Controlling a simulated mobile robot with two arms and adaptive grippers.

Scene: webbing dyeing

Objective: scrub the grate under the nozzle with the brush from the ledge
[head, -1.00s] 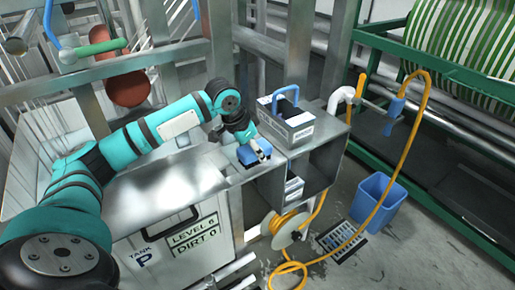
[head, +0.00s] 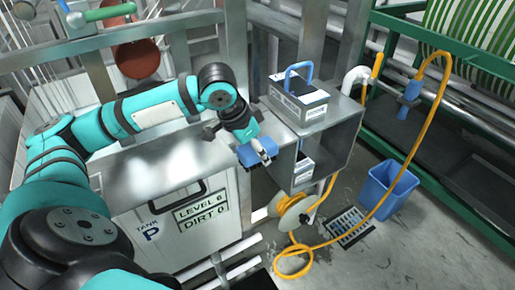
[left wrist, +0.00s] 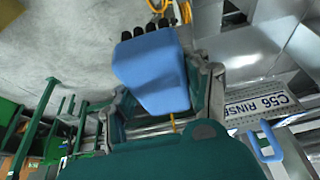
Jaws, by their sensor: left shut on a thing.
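My left gripper (head: 266,158) is shut on the blue brush (head: 248,155), held at the right end of the tank top, beside the grey shelf unit. In the left wrist view the brush's blue body (left wrist: 155,70) sits between the fingers (left wrist: 163,92), its black bristles pointing away from the gripper. The grate (head: 350,225) is a dark slotted drain in the floor at lower right, apart from the brush. A blue nozzle (head: 411,92) on the yellow hose hangs above and right of it. My right gripper is not in view.
A blue bucket (head: 388,188) stands right of the grate. The yellow hose (head: 412,150) loops over the floor near its reel (head: 295,212). A grey box with a blue handle (head: 298,95) sits on the shelf unit (head: 345,120). Tank P (head: 165,230) is at left.

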